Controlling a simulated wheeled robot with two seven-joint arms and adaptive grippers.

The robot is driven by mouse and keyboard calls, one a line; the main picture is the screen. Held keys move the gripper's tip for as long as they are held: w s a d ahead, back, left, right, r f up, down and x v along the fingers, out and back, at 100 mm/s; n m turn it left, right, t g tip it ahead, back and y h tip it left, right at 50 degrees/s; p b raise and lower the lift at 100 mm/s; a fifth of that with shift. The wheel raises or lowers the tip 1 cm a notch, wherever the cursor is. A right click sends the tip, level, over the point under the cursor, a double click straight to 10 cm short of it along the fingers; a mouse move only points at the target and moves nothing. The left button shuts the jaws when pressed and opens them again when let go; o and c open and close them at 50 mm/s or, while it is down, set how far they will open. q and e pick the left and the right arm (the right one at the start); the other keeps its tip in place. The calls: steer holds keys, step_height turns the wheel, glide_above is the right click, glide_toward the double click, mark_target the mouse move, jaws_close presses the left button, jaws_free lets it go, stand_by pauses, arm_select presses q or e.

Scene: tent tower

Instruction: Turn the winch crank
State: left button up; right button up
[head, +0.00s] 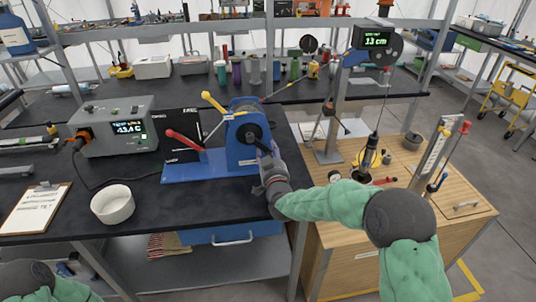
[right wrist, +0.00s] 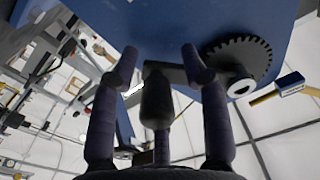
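The blue winch (head: 243,128) stands on a blue base plate (head: 205,168) on the dark bench. My right gripper (head: 265,158) is at the winch's front right side and hides most of the crank there. The crank arm (right wrist: 180,74) runs to a toothed wheel (right wrist: 243,62). My left gripper is out of view.
A display box (head: 113,131) reading 43.4 and a white bowl (head: 112,204) stand left of the winch. A clipboard (head: 36,208) lies farther left. A wooden cabinet (head: 425,205) is on the right, with a hanging dark load (head: 372,146) and a 13 cm display (head: 376,38) above.

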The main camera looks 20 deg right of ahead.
steer(key=shift+f, duration=0.15)
steer(key=shift+s, duration=0.1)
steer(key=shift+s+a, duration=0.15)
steer(key=shift+s, duration=0.1)
steer(key=v, duration=1.1)
steer(key=shift+s, duration=0.1)
stand_by(0.8)
